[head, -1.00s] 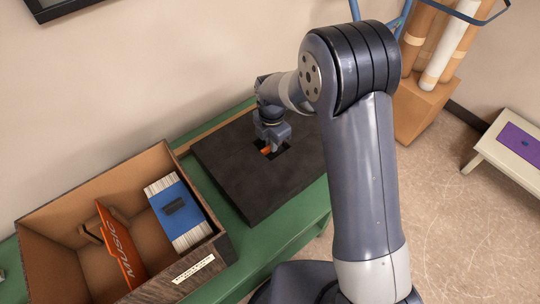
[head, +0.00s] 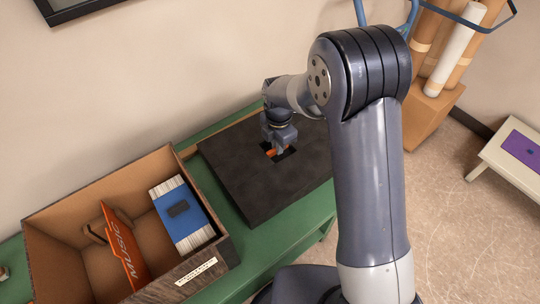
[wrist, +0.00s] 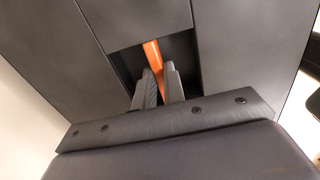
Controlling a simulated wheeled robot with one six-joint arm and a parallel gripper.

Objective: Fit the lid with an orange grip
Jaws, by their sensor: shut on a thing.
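The dark lid (head: 262,178) is a flat black panel above the green surface, to the right of the open box. Its orange grip (head: 270,153) sits in a recess near the panel's middle. My gripper (head: 276,150) reaches down into the recess and is shut on the orange grip. In the wrist view, the orange grip (wrist: 153,55) runs between the two fingers (wrist: 158,85), with the dark lid (wrist: 240,50) around them. My arm hides the lid's right side. I cannot tell how the lid meets what is below it.
A brown open box (head: 85,188) stands at the left with an orange "MUSIC" divider (head: 122,250) and a blue-covered stack (head: 182,222) in it. The green surface (head: 290,245) shows bare in front of the lid. Cardboard tubes (head: 455,45) and a low stand (head: 510,160) are at the right.

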